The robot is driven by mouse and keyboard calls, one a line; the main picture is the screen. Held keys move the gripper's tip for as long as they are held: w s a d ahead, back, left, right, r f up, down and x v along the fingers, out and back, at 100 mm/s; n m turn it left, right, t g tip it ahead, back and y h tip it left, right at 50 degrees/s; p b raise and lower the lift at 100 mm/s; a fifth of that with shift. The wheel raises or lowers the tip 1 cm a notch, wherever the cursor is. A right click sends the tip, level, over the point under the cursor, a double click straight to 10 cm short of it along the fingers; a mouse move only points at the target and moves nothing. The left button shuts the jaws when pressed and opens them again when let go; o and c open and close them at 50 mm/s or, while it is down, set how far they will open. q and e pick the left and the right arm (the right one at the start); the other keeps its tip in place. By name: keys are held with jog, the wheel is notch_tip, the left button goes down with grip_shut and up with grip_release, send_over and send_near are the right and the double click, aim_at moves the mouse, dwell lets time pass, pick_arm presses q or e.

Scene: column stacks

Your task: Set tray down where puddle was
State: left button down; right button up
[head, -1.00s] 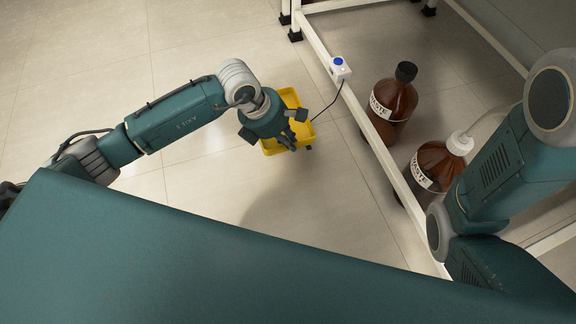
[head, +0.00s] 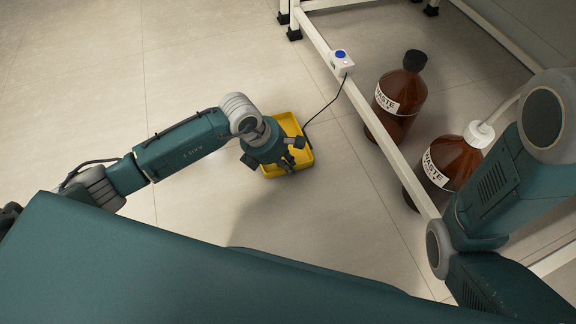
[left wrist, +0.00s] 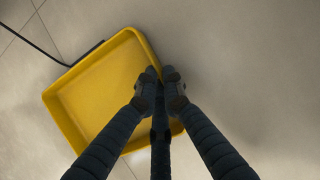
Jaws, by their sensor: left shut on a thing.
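The yellow tray (head: 305,128) shows in the head view beyond and partly under my left gripper (head: 290,157). It is shallow and looks empty in the left wrist view (left wrist: 100,90). My left gripper (left wrist: 160,80) is shut on the tray's near right rim in that view. Whether the tray touches the floor or hangs just above it, I cannot tell. No puddle shows on the visible floor (head: 200,215). My right arm comes in from the right in the head view, but its gripper is out of view.
A white bench frame with a low rail (head: 365,125) stands right of the tray. A small box with a blue button (head: 341,62) sits on the rail, its black cable running toward the tray. Two brown waste bottles (head: 400,98) (head: 447,165) stand behind the rail. Floor at left is clear.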

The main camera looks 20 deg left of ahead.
pick_arm(q)
jog(key=c, duration=1.9)
grip_release()
jog(key=shift+f, duration=0.1)
jog(key=p+v, duration=0.9)
jog(key=v, duration=0.3)
